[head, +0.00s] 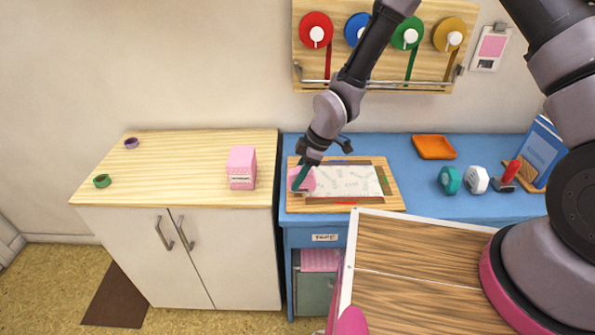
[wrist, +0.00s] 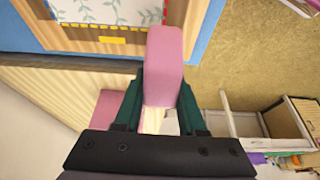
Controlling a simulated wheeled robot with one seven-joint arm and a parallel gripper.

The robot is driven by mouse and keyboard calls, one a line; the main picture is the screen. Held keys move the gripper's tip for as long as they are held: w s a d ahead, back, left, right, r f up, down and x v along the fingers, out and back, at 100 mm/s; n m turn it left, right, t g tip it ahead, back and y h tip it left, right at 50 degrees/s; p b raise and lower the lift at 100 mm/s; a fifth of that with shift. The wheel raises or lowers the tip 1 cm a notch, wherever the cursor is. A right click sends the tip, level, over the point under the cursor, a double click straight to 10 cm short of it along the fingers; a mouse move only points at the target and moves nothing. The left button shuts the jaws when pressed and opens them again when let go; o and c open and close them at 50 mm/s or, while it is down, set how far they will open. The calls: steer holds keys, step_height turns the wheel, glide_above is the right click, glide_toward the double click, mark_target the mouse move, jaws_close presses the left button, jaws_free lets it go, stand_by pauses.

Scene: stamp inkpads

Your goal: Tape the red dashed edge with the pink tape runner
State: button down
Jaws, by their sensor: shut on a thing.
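My gripper (head: 300,178) is shut on the pink tape runner (head: 304,181), at the left end of the wooden board (head: 392,198). In the wrist view the runner (wrist: 164,65) sticks out between the dark green fingers and overlaps the board's edge. I cannot tell whether it touches the board. A pale patterned sheet (head: 348,181) lies on the board. A red mark (head: 345,203) shows at the board's front side, a blue one at the back and a green one at the right. A yellow mark (wrist: 112,40) shows near the runner in the wrist view.
The board lies on a blue desk (head: 410,149). A pink box (head: 241,168) and small tape rolls stand on the cabinet at left. An orange tray (head: 434,147), teal and white items and a red-handled stamp (head: 510,170) stand at right. Tape reels hang above.

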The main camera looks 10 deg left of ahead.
mark_target(311, 186)
steer(key=shift+f, duration=1)
steer(key=shift+f, duration=0.7)
steer(key=shift+d, duration=0.1)
steer(key=shift+w+d, duration=0.2)
steer(key=shift+d, duration=0.6)
steer(key=shift+w+d, duration=0.2)
steer(key=shift+d, duration=0.6)
steer(key=shift+d, duration=0.1)
steer(key=shift+w+d, duration=0.7)
steer(key=shift+d, duration=2.15)
steer(key=shift+w+d, duration=0.7)
steer(key=shift+d, duration=2.2)
steer(key=shift+w+d, duration=0.7)
steer(key=shift+d, duration=2.15)
steer(key=shift+w+d, duration=0.2)
steer(key=shift+d, duration=0.65)
steer(key=shift+w+d, duration=0.2)
steer(key=shift+d, duration=0.6)
